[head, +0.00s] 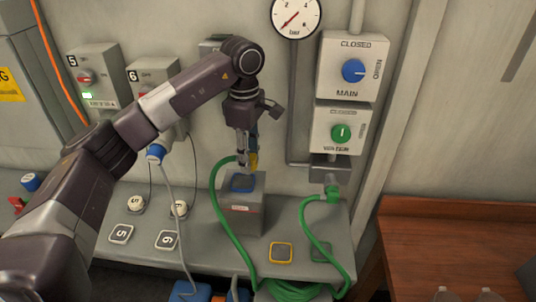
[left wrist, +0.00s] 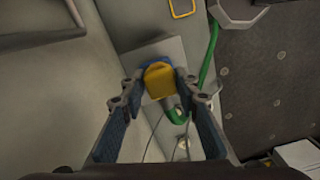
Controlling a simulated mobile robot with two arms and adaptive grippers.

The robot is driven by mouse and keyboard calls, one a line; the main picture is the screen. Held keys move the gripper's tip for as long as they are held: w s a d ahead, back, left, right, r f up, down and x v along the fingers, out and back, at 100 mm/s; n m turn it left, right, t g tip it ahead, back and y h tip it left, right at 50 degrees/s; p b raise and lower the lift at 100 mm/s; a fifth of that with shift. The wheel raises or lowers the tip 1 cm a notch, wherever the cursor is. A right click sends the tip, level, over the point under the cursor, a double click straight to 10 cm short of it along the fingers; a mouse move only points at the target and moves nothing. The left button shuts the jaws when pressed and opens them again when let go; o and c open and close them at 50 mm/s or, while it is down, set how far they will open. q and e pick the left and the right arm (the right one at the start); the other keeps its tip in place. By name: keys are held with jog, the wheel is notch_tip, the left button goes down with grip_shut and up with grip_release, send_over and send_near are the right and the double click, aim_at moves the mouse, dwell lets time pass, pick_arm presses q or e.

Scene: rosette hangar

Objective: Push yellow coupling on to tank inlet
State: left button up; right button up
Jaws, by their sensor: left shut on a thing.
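The yellow coupling (head: 254,160) is between the fingers of my left gripper (head: 246,163), which is shut on it. In the left wrist view the yellow coupling (left wrist: 158,80) shows between both fingers (left wrist: 160,86), with its green hose (left wrist: 178,116) running from it. The tank (head: 243,215) is a grey box on the bench with a blue-ringed inlet (head: 243,183) on top. The coupling is at or just above the inlet. Blue shows right behind it in the wrist view, and I cannot tell whether they touch. Two grey tips of my right gripper (head: 464,294) show apart at the bottom edge.
A green hose end (head: 331,192) meets the wall outlet below the green-knobbed valve box (head: 340,130). A yellow-framed square (head: 281,252) marks the grey bench (head: 195,235). Round tags 5 and 6 lie left of the tank. A brown table (head: 450,235) is at right.

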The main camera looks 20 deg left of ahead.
aim_at(243, 181)
pick_arm(q)
jog(key=a, duration=0.1)
jog(key=a+p, duration=0.1)
jog(key=a, duration=0.1)
jog(key=shift+w+r, duration=0.2)
jog(key=shift+w, duration=0.05)
pick_arm(e)
notch_tip(243, 181, up, 2)
jog(key=shift+r, duration=0.2)
pick_arm(q)
jog(key=shift+d+f, duration=0.1)
pick_arm(e)
jog(key=shift+f, duration=0.1)
pick_arm(q)
jog(key=shift+f+b, duration=1.75)
jog(key=shift+f, duration=1.05)
pick_arm(e)
jog(key=shift+f, duration=1.75)
pick_arm(q)
jog(key=shift+f+b, duration=0.35)
jog(key=shift+f, duration=0.15)
pick_arm(e)
jog(key=shift+f, duration=0.4)
pick_arm(q)
jog(key=o, duration=1.1)
jog(key=shift+o, duration=0.2)
